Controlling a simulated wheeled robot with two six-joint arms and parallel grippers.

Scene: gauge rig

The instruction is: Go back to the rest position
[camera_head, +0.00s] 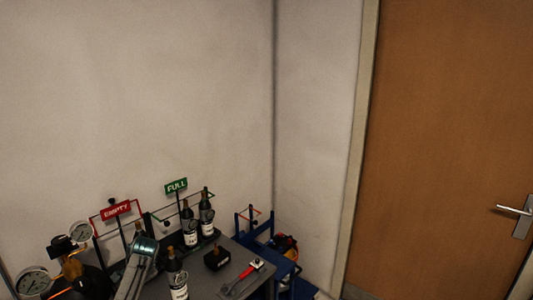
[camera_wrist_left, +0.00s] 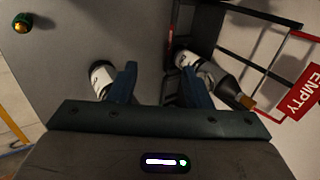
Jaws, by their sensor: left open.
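My left gripper (camera_wrist_left: 158,78) is open in the left wrist view, with its two blue fingers apart and bare grey surface between them. One bottle (camera_wrist_left: 101,76) with a white label is partly hidden behind the left finger. Another bottle (camera_wrist_left: 228,86) with a dark neck is beside the right finger, by the red EMPTY sign (camera_wrist_left: 305,92). I cannot tell whether either finger touches a bottle. In the head view part of my left arm shows at the lower left, but its fingertips cannot be made out. My right gripper is not in view.
In the head view, bottles (camera_head: 207,217) stand near the green FULL sign (camera_head: 176,186). One bottle (camera_head: 177,276) stands at the front. A black block (camera_head: 217,257) and a red-handled tool (camera_head: 243,279) are on the grey table. Gauges (camera_head: 34,282) are at left. A door is at right.

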